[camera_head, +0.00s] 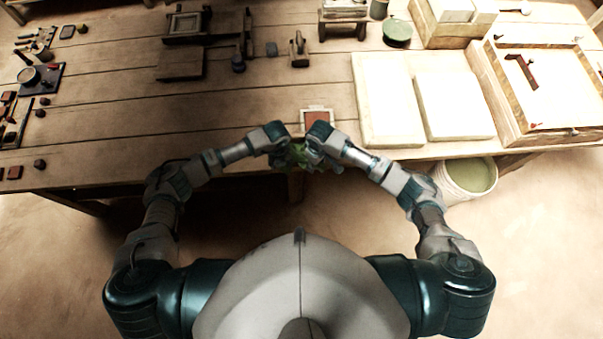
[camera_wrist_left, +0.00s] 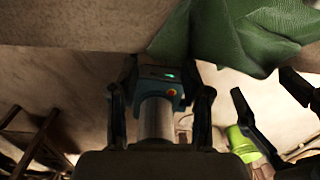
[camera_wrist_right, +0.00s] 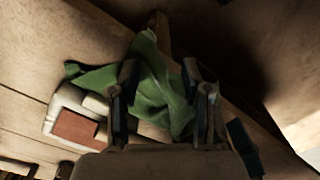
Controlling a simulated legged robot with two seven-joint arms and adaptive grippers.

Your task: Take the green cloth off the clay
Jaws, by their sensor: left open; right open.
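The green cloth (camera_head: 290,157) is bunched at the table's front edge, between my two grippers; it also shows in the left wrist view (camera_wrist_left: 245,35). In the right wrist view the cloth (camera_wrist_right: 155,85) lies crumpled beside and partly over a pale frame (camera_wrist_right: 65,100). The reddish-brown clay (camera_wrist_right: 75,130) in that frame is bare in the part I see; it shows in the head view too (camera_head: 318,117). My right gripper (camera_wrist_right: 158,72) is open, with cloth showing between its fingers. My left gripper (camera_wrist_left: 160,95) is open, below the cloth, with no cloth between its fingers.
Two pale slabs (camera_head: 390,100) and a wooden box (camera_head: 535,85) stand to the right. A bucket (camera_head: 468,180) stands on the floor by the front edge. Small tools lie at the far left.

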